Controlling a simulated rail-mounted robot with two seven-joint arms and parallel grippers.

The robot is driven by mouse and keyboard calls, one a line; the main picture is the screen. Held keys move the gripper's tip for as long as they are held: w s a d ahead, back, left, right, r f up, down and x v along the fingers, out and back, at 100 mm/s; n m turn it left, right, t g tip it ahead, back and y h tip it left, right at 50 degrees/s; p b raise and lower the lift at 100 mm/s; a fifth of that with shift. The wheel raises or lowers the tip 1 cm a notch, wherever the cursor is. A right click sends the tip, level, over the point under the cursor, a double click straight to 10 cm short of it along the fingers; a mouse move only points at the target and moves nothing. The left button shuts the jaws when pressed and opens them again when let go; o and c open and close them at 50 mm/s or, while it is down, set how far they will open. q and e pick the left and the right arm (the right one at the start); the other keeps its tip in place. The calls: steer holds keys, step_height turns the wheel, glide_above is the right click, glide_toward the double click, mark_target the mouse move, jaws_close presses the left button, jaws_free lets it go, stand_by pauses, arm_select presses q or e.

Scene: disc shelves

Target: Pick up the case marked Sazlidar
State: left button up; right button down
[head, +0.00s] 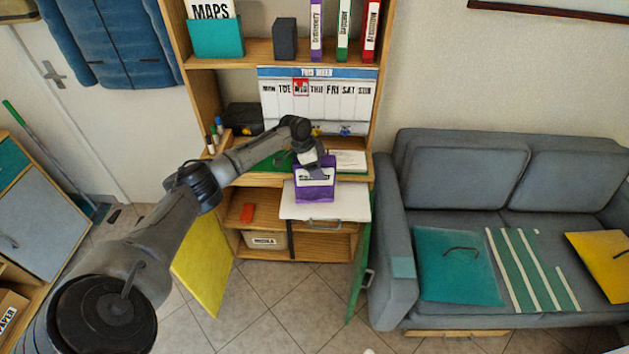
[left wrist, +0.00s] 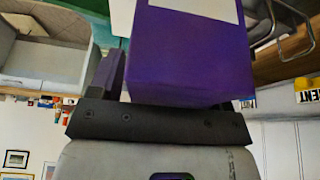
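A purple case (head: 314,193) with a white label is at my left gripper (head: 315,170), in front of the shelf unit's desk and over the white panel. The label's writing is too small to read, so I cannot tell whether it says Sazlidar. In the left wrist view the purple case (left wrist: 185,62) fills the space between the fingers, with one dark finger (left wrist: 110,73) along its left side; the gripper looks shut on it. The other finger is mostly hidden behind the case. My right gripper is not in view.
The shelf unit (head: 285,51) holds binders and a MAPS box above. Below, a yellow door (head: 204,262) and a green door (head: 361,255) stand open beside a white panel (head: 345,203) with a handle. A grey sofa (head: 388,270) stands right. Tiled floor in front is clear.

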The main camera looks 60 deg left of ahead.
arm_select(q)
jaws_close()
stand_by(0.5)
